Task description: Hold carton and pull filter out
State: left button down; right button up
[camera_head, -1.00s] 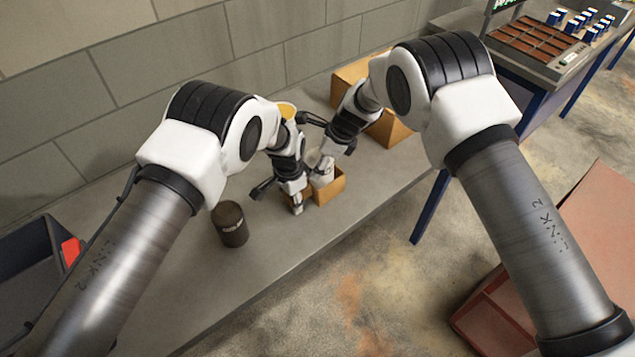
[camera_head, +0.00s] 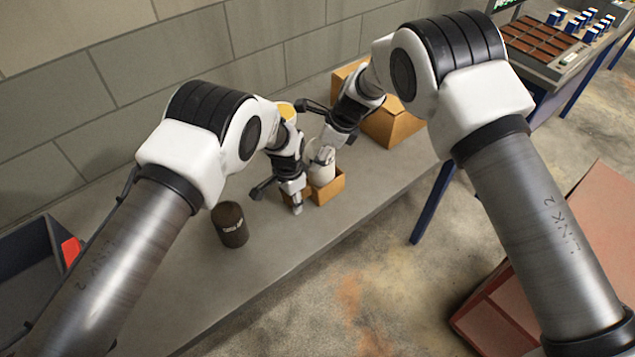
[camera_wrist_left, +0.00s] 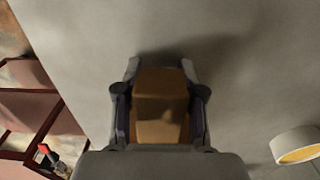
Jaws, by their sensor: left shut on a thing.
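The small open carton (camera_head: 329,191) stands on the grey bench in the head view. My left gripper (camera_head: 296,203) is shut on it from the left. In the left wrist view the carton (camera_wrist_left: 160,108) sits between both fingers of my left gripper (camera_wrist_left: 160,120). A white cylindrical filter (camera_head: 321,174) stands upright, rising above the carton's rim; its lower end is hidden by the carton walls. My right gripper (camera_head: 325,156) is at the filter's upper part and appears shut on it, though the fingers are small and partly hidden.
A dark brown canister (camera_head: 230,225) stands on the bench at left. A white cylinder with an orange top (camera_wrist_left: 297,145) stands nearby. A larger cardboard box (camera_head: 393,124) is behind, near the wall. A dark bin (camera_head: 28,262) is at far left. The front bench is clear.

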aim_at(314, 141)
pick_arm(q)
jog(key=shift+s+d+f, duration=0.15)
jog(key=shift+s+f, duration=0.1)
jog(key=shift+s, duration=0.1)
pick_arm(e)
jog(key=shift+w+a+r, duration=0.1)
jog(key=shift+a+r, duration=0.05)
jog(key=shift+r, duration=0.35)
jog(key=shift+w+a+r, duration=0.1)
jog(key=shift+r, duration=0.4)
jog(key=shift+s, duration=0.1)
pick_arm(q)
jog(key=shift+r, duration=0.1)
pick_arm(e)
jog(key=shift+d, duration=0.1)
jog(key=shift+r, duration=0.15)
pick_arm(q)
jog(key=shift+w+r, duration=0.1)
jog(key=shift+w, duration=0.15)
pick_arm(e)
jog(key=shift+s+d+r, duration=0.1)
jog(key=shift+r, duration=2.1)
pick_arm(q)
jog(key=c, duration=0.6)
grip_release()
